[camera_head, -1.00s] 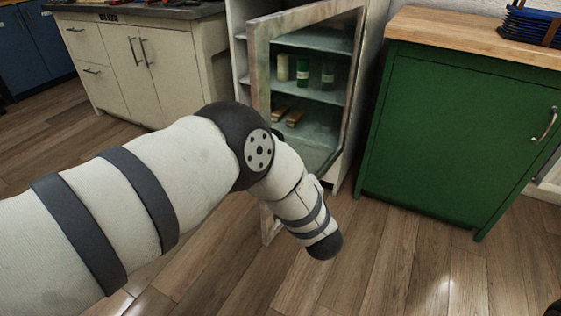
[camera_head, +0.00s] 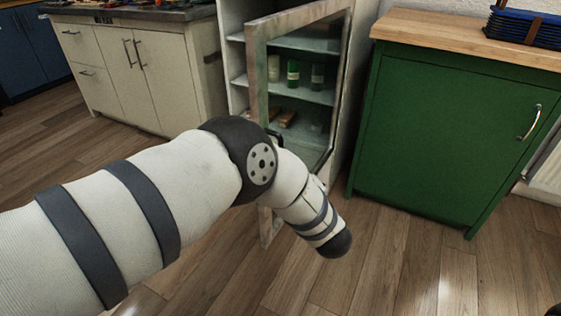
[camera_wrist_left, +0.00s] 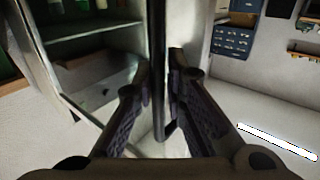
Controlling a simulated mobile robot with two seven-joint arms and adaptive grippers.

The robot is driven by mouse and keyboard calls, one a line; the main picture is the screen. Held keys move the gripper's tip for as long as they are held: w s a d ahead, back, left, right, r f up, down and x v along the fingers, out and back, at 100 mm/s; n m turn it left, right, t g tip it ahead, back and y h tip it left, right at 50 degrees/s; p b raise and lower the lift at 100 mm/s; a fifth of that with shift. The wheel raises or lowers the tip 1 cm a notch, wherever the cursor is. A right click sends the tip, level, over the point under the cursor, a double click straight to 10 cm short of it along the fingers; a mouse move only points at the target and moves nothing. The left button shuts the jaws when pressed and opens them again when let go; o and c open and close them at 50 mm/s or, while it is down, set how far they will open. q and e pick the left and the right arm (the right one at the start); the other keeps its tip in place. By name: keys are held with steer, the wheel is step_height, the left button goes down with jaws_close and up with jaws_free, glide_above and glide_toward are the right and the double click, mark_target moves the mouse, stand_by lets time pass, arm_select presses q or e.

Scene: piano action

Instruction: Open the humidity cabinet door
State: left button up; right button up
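The humidity cabinet (camera_head: 236,62) stands at the back centre with shelves inside. Its glass door (camera_head: 258,75), in a pale worn frame, stands ajar, its left edge swung out towards me. In the left wrist view a dark upright bar handle (camera_wrist_left: 158,45) runs between the fingers of my left gripper (camera_wrist_left: 158,85), which are closed in on it. In the head view my left arm's elbow and forearm hide that gripper and part of the door.
A green cabinet (camera_head: 440,135) with a wooden top stands close on the right of the humidity cabinet. White drawers and cupboards (camera_head: 140,75) stand on the left. Bottles (camera_head: 293,74) stand on a shelf inside. The wooden floor (camera_head: 400,260) in front is clear.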

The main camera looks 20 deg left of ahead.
arm_select(q)
steer(key=shift+o, duration=1.2)
steer(key=v, duration=1.2)
steer(key=shift+r, duration=0.1)
